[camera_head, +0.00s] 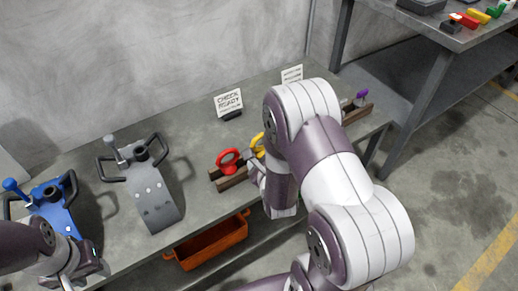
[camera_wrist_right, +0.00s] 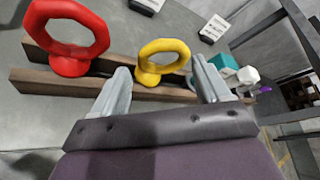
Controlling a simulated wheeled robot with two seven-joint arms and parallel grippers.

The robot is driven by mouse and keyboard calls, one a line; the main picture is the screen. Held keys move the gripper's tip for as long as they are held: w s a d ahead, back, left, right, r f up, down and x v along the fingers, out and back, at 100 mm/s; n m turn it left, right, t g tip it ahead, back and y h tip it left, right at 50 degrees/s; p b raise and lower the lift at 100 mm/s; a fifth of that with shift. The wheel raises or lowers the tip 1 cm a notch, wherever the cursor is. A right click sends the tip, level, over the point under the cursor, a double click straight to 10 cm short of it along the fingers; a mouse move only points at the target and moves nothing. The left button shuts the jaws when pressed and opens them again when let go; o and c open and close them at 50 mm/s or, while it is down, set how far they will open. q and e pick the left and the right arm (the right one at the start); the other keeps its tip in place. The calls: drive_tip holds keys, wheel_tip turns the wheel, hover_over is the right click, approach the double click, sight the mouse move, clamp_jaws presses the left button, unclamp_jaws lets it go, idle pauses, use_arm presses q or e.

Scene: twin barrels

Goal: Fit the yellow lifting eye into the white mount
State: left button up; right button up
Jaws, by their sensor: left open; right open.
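The yellow lifting eye (camera_wrist_right: 163,47) stands upright in a brown wooden rack (camera_wrist_right: 60,88), to the right of a red one (camera_wrist_right: 72,38). In the head view the yellow eye (camera_head: 257,143) is partly hidden by my right arm. My right gripper (camera_wrist_right: 160,72) is open, its fingers on either side of the eye's lower part in the picture; I cannot tell if they touch it. In the head view this gripper (camera_head: 257,181) is largely hidden by its arm. My left gripper (camera_head: 82,268) is open and empty at the lower left. I cannot make out the white mount.
A grey fixture (camera_head: 150,190) and a blue fixture (camera_head: 52,205) with black handles stand on the left of the bench. An orange bin (camera_head: 210,242) sits below the front edge. Teal (camera_wrist_right: 223,66) and purple (camera_head: 361,94) pieces stand farther along the rack.

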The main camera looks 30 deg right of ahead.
sight(261, 150)
drive_tip(key=b+x, duration=0.1)
drive_tip(key=x, duration=0.4)
drive_tip(key=shift+d+f+b, duration=0.1)
drive_tip(key=shift+d+b, duration=0.1)
drive_tip(key=shift+b, duration=0.15)
drive_tip(key=shift+w+d, duration=0.1)
drive_tip(key=shift+w, duration=0.4)
drive_tip(key=c, duration=1)
